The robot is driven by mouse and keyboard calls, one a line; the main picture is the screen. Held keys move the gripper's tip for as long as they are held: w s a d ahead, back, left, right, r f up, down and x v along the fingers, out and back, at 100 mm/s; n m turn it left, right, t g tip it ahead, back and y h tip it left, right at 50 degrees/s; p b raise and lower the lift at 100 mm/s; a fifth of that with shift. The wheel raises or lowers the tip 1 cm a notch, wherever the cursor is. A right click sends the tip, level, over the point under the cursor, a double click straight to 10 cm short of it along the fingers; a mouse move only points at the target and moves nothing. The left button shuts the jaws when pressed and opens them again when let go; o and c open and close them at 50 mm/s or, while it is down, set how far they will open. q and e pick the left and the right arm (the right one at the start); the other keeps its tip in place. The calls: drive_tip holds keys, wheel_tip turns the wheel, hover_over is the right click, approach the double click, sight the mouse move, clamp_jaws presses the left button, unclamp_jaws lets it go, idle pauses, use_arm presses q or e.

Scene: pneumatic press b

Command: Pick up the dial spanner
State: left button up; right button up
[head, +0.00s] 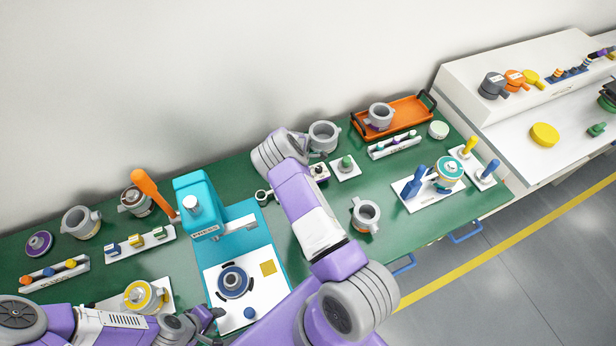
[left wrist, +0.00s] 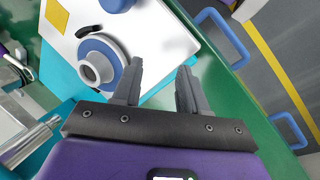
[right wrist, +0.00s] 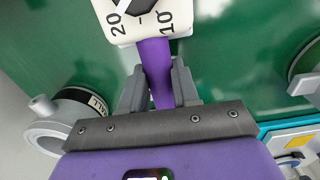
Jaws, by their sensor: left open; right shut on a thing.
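The dial spanner (right wrist: 155,72) shows in the right wrist view as a purple handle between the fingers of my right gripper (right wrist: 158,88), which is shut on it. The handle meets a white piece (right wrist: 125,28) with a black pointer and the numbers 20 and 10; I cannot tell whether they are joined. In the head view my right arm hides the gripper and handle. My left gripper (head: 213,317) is open and empty beside the press base, away from the spanner. Its fingers (left wrist: 158,88) are apart in the left wrist view.
The teal press (head: 199,205) stands left of my right arm, with a blue ringed holder (head: 235,282) on its base. Grey ring holders stand behind (head: 323,136) and right (head: 366,215) of the arm. An orange tray (head: 413,112) is further back. Green table (head: 440,225) is clear at front right.

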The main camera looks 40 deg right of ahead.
clamp_jaws()
wheel_tip(320, 180, up, 18)
drive_tip(key=shift+b, duration=0.4)
idle(0.4)
idle(0.4)
